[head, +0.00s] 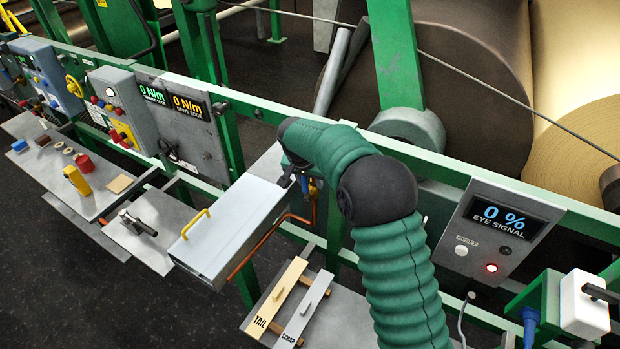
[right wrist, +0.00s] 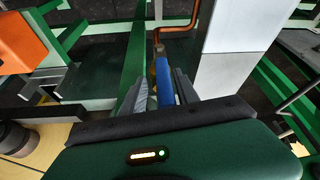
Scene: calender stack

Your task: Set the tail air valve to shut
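The valve's blue handle (right wrist: 165,82) lies lengthwise between the two fingers of my right gripper (right wrist: 160,92) in the right wrist view. The handle is nearer the right finger, and a gap shows on its left, so the gripper looks open around it. A copper pipe (right wrist: 178,35) runs beyond the handle. My arm hides most of the valve. My left gripper is not in view.
A light grey box with a yellow handle (head: 215,240) stands close left of the gripper. Boards marked TAIL (head: 277,297) and SCRAP (head: 304,312) lie below. The eye signal panel (head: 495,235) reads 0 %. A green rail (head: 460,185) crosses behind my arm.

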